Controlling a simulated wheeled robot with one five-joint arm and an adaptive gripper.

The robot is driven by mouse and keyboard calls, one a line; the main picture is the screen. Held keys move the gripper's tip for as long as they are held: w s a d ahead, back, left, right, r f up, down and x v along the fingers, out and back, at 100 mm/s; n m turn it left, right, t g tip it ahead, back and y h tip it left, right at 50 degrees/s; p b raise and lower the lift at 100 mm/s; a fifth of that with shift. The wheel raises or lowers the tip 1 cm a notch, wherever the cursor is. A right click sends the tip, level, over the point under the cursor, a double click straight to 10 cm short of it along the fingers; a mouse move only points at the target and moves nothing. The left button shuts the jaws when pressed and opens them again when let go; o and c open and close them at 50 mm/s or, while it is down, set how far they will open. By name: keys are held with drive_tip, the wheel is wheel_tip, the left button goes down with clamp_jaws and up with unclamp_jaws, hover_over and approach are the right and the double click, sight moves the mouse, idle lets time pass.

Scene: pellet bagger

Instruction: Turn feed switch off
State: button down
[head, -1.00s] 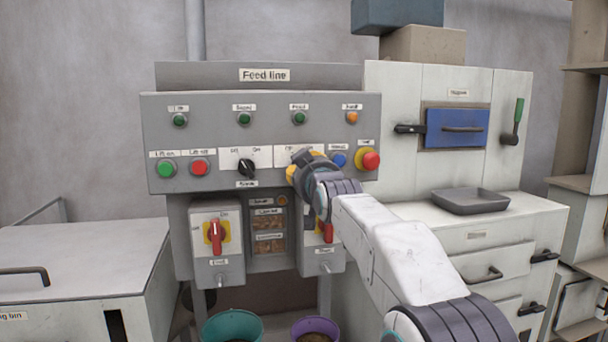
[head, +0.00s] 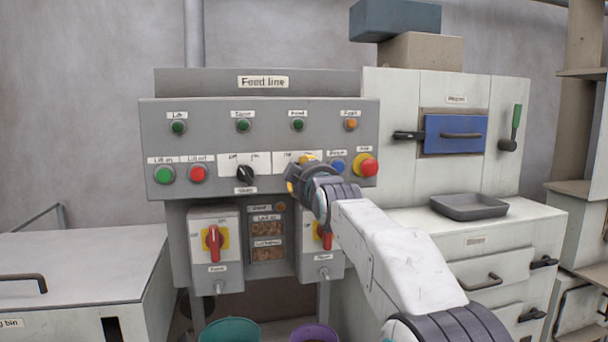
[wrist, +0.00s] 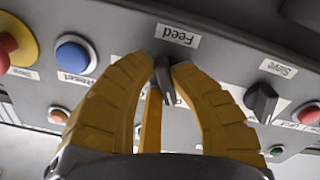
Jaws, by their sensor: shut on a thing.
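The feed switch is a dark rotary knob (wrist: 164,80) below its "Feed" label (wrist: 178,36) in the wrist view. My gripper (wrist: 165,72) has its yellow fingers closed around this knob, one on each side. In the head view my gripper (head: 298,178) is against the lower right part of the grey "Feed line" panel (head: 262,122) and hides the knob. A white label plate (head: 284,158) shows partly behind the fingers. I cannot tell whether the knob points to on or off.
The sieve knob (head: 246,168) is left of my gripper. The blue button (head: 338,167) and red stop button on yellow (head: 368,166) are close on its right. Two red-handled switch boxes, the left one (head: 214,240) in clear view, hang below.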

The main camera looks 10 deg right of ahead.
drive_tip(key=shift+a+r, duration=0.1)
drive_tip(key=shift+r, duration=0.05)
drive_tip(key=c, duration=1.1)
unclamp_jaws()
drive_tip(key=s, duration=1.2)
drive_tip(key=shift+a, duration=0.1)
drive_tip(key=s+f+m+g+p, duration=0.2)
drive_tip(key=s+f+g+p, duration=0.1)
drive_tip(key=s+p, duration=0.5)
drive_tip(key=s+f+m+g+p, duration=0.2)
drive_tip(key=s+f+g+p, duration=0.2)
drive_tip(key=s, duration=0.9)
drive_tip(key=s+f+m+g+p, duration=0.2)
drive_tip(key=s+f+g+p, duration=0.2)
drive_tip(key=s+g+p, duration=0.3)
drive_tip(key=s+p, duration=0.4)
drive_tip(key=shift+s+a+p, duration=0.2)
drive_tip(key=shift+s+p, duration=0.05)
drive_tip(key=shift+p, duration=0.05)
